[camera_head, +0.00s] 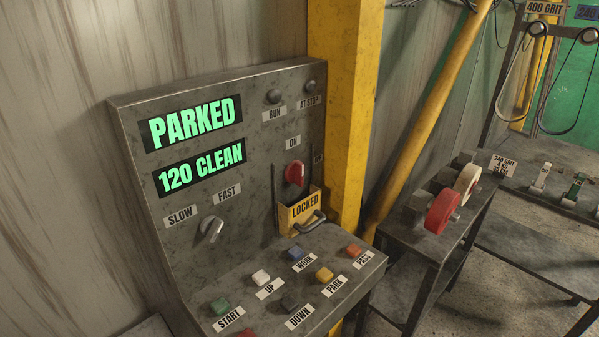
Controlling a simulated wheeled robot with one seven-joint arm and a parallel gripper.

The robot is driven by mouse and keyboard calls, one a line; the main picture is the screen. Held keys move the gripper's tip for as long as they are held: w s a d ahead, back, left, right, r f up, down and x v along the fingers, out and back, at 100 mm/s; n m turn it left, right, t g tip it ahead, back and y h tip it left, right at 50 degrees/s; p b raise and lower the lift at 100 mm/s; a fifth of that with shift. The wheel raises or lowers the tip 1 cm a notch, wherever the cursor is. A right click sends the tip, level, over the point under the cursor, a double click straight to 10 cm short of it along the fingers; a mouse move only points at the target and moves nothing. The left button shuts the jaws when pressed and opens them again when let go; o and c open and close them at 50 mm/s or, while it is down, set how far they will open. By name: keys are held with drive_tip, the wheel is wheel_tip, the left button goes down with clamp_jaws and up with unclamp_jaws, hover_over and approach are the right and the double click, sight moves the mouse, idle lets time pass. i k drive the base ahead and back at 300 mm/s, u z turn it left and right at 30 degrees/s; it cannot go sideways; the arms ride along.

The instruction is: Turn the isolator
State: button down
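The isolator, a red rotary knob (294,173), sits on the upright face of the grey control panel (262,122), under a label reading ON. A yellow plate marked LOCKED (305,208) with a dark handle (309,222) stands just below the knob and may cover the lower part of its surround. The knob's grip appears roughly upright. My gripper is not in view.
A SLOW/FAST selector (211,229) sits left of the isolator. Several coloured buttons fill the sloped desk below. The displays read PARKED (191,122) and 120 CLEAN. A yellow post (347,110) stands close right. A bench with red and white wheels (442,212) stands beyond.

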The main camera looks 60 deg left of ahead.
sight(294, 173)
drive_tip(key=u, duration=2.4)
drive_tip(key=k, duration=1.25)
drive_tip(key=z, duration=0.75)
drive_tip(key=i, duration=0.6)
drive_tip(key=z, duration=0.6)
drive_tip(key=i, duration=0.6)
drive_tip(key=u, duration=0.8)
drive_tip(key=i, duration=0.55)
drive_tip(key=u, duration=0.55)
